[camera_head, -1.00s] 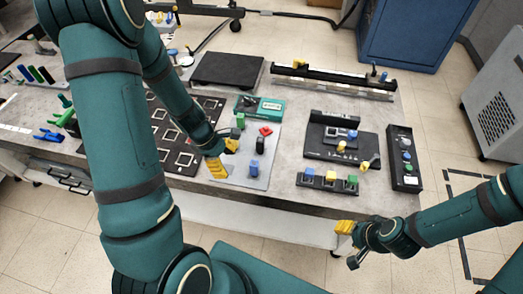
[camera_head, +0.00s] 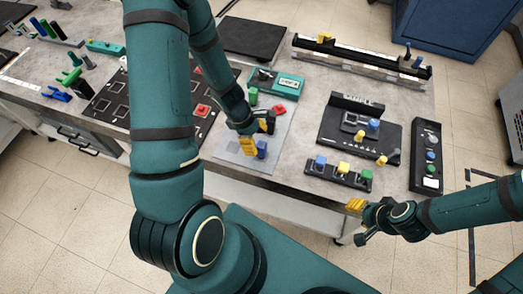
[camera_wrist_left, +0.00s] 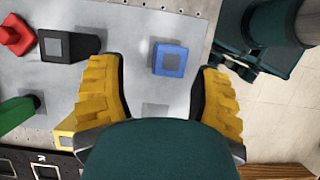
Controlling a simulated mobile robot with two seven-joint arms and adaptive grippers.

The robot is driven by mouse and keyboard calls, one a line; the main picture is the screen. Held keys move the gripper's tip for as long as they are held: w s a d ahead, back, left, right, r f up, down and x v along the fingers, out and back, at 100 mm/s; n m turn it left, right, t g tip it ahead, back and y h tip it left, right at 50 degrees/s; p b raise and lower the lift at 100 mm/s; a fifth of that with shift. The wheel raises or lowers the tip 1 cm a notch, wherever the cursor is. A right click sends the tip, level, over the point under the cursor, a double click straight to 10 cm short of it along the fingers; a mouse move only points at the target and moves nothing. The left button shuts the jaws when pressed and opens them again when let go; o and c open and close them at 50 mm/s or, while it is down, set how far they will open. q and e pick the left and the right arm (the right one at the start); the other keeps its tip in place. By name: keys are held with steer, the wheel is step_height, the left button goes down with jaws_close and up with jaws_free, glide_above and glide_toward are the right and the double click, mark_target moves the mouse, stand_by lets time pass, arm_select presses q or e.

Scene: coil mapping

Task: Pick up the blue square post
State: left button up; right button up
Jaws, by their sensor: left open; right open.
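The blue square post (camera_head: 262,149) stands on the light grey plate (camera_head: 226,150) near the table's front edge. In the left wrist view the blue post (camera_wrist_left: 170,60) shows its square top between and slightly ahead of my left gripper's yellow fingers. My left gripper (camera_head: 256,135) is open, with a gap on both sides of the post; its fingers hide part of the plate. My right gripper (camera_head: 356,205) is off the table's front edge at the right, open and away from the post.
A black post (camera_wrist_left: 70,45) stands close beside one left finger. A red piece (camera_wrist_left: 15,38), a green post (camera_wrist_left: 15,112) and a yellow post (camera_wrist_left: 64,132) are nearby. A teal box (camera_head: 276,84) lies behind. A black rack (camera_head: 338,176) with colored blocks stands to the right.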

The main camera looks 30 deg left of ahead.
mark_target(265, 155)
arm_select(q)
steer(key=x, duration=0.1)
steer(key=b+x, duration=0.1)
steer(key=x, duration=0.2)
steer(key=shift+s+d+f+b, duration=0.1)
steer(key=shift+s+d+b, duration=0.2)
steer(key=shift+d+b, duration=0.1)
steer(key=shift+w+d+f, duration=0.1)
steer(key=shift+d+f, duration=0.1)
steer(key=shift+f, duration=0.2)
jaws_close()
